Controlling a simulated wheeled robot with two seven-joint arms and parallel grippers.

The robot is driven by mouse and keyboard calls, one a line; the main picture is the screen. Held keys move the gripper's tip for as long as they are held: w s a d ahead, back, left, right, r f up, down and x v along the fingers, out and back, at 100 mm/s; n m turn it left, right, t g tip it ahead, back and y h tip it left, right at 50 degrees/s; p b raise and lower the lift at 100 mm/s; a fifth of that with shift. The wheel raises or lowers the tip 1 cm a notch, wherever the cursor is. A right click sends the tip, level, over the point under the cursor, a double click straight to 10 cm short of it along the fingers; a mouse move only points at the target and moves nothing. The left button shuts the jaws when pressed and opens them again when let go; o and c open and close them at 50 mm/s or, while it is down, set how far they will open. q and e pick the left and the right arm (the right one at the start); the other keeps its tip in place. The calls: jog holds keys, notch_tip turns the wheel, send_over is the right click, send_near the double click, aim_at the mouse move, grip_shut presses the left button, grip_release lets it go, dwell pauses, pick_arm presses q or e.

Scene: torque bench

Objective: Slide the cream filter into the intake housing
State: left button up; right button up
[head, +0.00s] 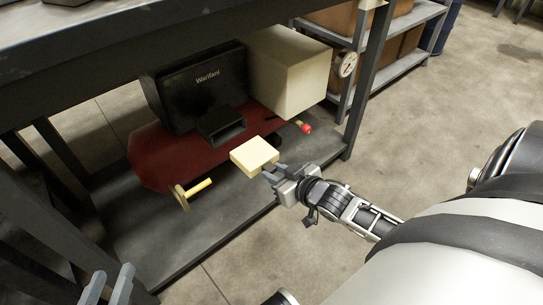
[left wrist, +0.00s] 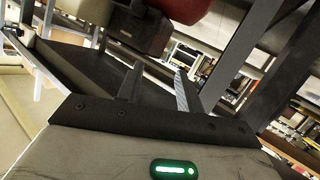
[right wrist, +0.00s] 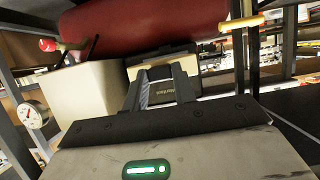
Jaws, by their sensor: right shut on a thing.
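The cream filter (head: 254,154) is a flat, pale yellow block. My right gripper (head: 270,172) is shut on its near edge and holds it in front of the intake housing (head: 222,125), apart from its opening. The housing is a dark rectangular mouth low on the front of a black box. In the right wrist view, part of the filter (right wrist: 163,59) shows beyond the right fingers. My left gripper (head: 107,286) is at the lower left of the head view, far from the filter. Its fingers are apart and empty in the left wrist view (left wrist: 160,86).
The black box (head: 196,88) marked "Warifani" and a cream box (head: 287,72) stand over a red tank (head: 150,155) on the dark lower shelf (head: 222,220). A yellow-handled part (head: 194,190) and a red knob (head: 306,128) flank the housing. The bench top overhangs; a post stands right.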

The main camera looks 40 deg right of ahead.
aim_at(267, 165)
jog(key=shift+r, duration=0.15)
jog(key=shift+s+r+p, duration=0.1)
jog(key=shift+s+p, duration=0.05)
jog(key=shift+p, duration=0.35)
jog(key=shift+w, duration=0.25)
jog(key=w, duration=0.3)
jog(key=shift+w+a+f+b, duration=0.15)
jog(key=shift+a+f+b, duration=0.05)
jog(key=shift+b, duration=0.1)
jog(key=shift+w+a, duration=0.1)
jog(key=shift+w, duration=0.95)
jog(key=shift+w, duration=0.15)
jog(key=shift+w, duration=0.45)
jog(key=shift+w+a+r, duration=0.1)
jog(key=shift+w, duration=0.75)
jog(key=shift+w, duration=0.35)
